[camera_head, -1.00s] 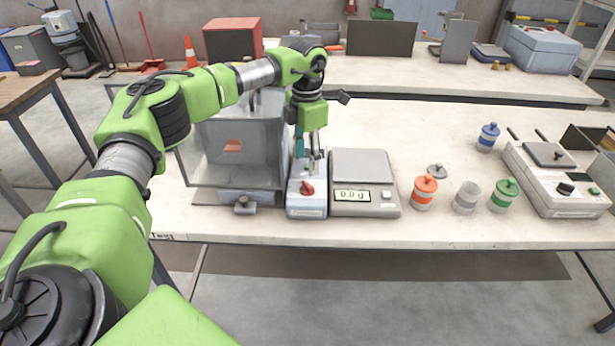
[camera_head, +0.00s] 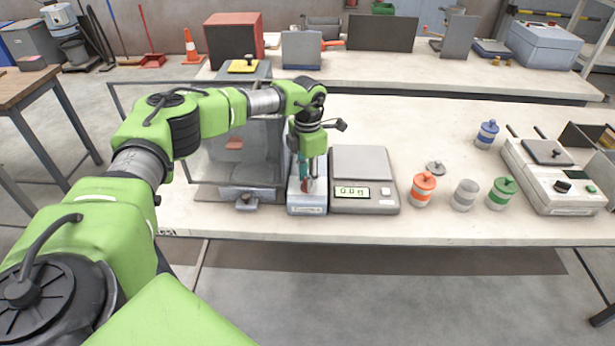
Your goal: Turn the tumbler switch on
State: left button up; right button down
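A small pale box (camera_head: 307,205) with a red switch (camera_head: 309,186) on its top stands near the front edge of the table, between the clear-walled machine and the scale. My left gripper (camera_head: 306,180) points down right over the box at the red switch and hides most of it. Only a little red shows by the fingertips, so I cannot tell which way the switch is set or whether the fingers touch it. The finger gap is too small and covered to read. My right gripper is not in view.
The scale (camera_head: 362,200) stands close to the right of the box. The clear-walled machine (camera_head: 240,165) is close to the left. Orange (camera_head: 422,190), grey and green jars stand farther right, near a white device (camera_head: 555,185).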

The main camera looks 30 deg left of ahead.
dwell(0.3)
pick_arm(q)
jog(key=shift+o, duration=0.2)
jog(key=shift+m, duration=0.4)
jog(key=shift+m+b, duration=0.55)
jog(key=shift+m, duration=0.05)
jog(key=m+b, duration=0.1)
jog(key=m, duration=0.3)
jog(key=shift+b, duration=0.4)
jog(key=m+b, duration=0.1)
jog(key=m, duration=0.2)
jog(key=shift+w+m, duration=0.1)
jog(key=shift+m, duration=0.2)
jog(key=shift+m+b, duration=0.35)
jog(key=shift+m, duration=0.85)
jog(key=shift+r, duration=0.1)
